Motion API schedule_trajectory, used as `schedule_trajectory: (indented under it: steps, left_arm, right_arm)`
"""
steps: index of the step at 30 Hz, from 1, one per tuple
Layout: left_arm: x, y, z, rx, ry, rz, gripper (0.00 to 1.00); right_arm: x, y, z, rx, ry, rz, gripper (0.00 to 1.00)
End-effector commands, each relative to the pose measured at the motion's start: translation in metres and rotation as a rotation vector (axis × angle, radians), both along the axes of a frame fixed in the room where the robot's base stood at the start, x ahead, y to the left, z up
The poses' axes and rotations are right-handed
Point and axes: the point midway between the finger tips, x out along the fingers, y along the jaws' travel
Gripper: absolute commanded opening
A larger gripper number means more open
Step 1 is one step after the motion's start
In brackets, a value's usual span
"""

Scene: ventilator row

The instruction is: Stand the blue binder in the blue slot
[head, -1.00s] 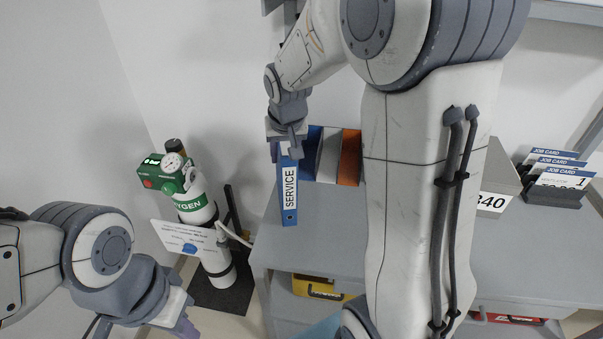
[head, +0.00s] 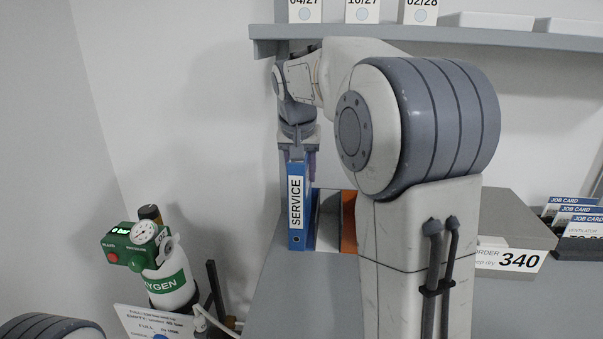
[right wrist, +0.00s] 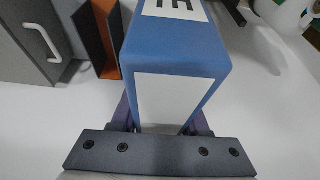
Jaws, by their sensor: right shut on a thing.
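The blue binder (head: 296,205) with a white SERVICE label is upright at the left end of the desk. My right gripper (head: 298,150) is shut on its top; the right wrist view shows the binder (right wrist: 185,50) between the two fingers (right wrist: 165,125). A blue slot (head: 313,215) shows as a narrow strip just behind and right of the binder, mostly hidden by it. I cannot tell whether the binder is in the slot or in front of it, or whether it touches the desk. My left gripper is out of view.
White and orange slots (head: 349,222) stand right of the blue one, partly behind my right arm. A shelf (head: 470,38) with cards hangs above. A grey box (head: 515,232) and job cards (head: 575,225) sit at right. A green-and-white oxygen cylinder (head: 170,275) stands left of the desk.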

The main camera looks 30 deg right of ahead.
Motion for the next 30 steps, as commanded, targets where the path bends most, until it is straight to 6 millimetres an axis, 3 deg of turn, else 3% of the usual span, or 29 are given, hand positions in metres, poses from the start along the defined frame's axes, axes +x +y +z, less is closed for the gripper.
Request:
schedule_trajectory:
  steps: [6, 12, 17, 25, 30]
  left_arm:
    - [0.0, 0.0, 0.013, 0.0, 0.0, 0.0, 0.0]
    - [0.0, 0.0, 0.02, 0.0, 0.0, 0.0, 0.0]
    - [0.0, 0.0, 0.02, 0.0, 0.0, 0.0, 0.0]
    - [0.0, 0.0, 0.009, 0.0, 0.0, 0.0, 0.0]
    - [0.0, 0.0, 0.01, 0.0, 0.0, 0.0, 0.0]
  right_arm:
    - [0.046, -0.036, 0.003, -0.002, -0.003, -0.003, 0.0]
    - [0.071, -0.056, 0.003, -0.002, -0.004, -0.002, 0.0]
    - [0.077, -0.06, 0.0, -0.002, -0.003, -0.001, 0.0]
    - [0.076, -0.06, -0.033, -0.001, -0.002, -0.001, 0.0]
    - [0.076, -0.06, -0.034, -0.001, -0.004, -0.001, 0.0]
